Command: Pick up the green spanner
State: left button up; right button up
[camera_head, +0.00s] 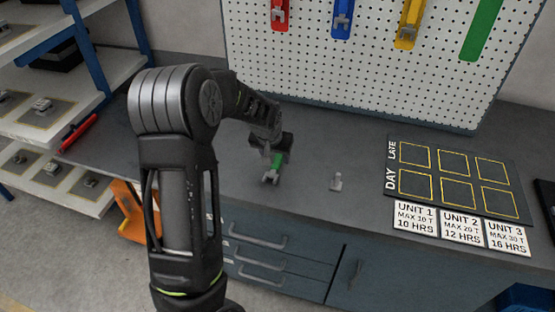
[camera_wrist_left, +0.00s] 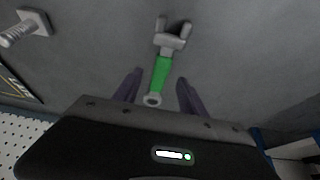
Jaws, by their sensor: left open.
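The green spanner (camera_head: 277,164) lies on the dark grey bench top (camera_head: 318,142). It has a green handle and grey metal ends, and its far end in the head view is partly hidden by my left gripper (camera_head: 269,147). In the left wrist view the spanner (camera_wrist_left: 161,70) lies lengthwise, its open jaw pointing away and its ring end nearer the gripper body. My left gripper (camera_wrist_left: 160,78) is open, with one dark finger on each side of the green handle and a visible gap to both. My right gripper is in neither view.
A small grey metal part (camera_head: 336,182) stands on the bench right of the spanner. A DAY/LATE board (camera_head: 444,171) with unit cards lies further right. A white pegboard (camera_head: 360,70) with coloured tool shapes rises behind. A shelf rack (camera_head: 110,70) stands left.

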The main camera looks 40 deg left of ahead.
aim_at(278, 160)
pick_arm(q)
jog(key=x, duration=0.2)
jog(key=shift+w+a+f, duration=0.1)
jog(key=shift+w+f, duration=0.05)
jog(key=shift+f, duration=0.05)
jog(key=shift+c, duration=0.2)
grip_shut()
dwell(0.6)
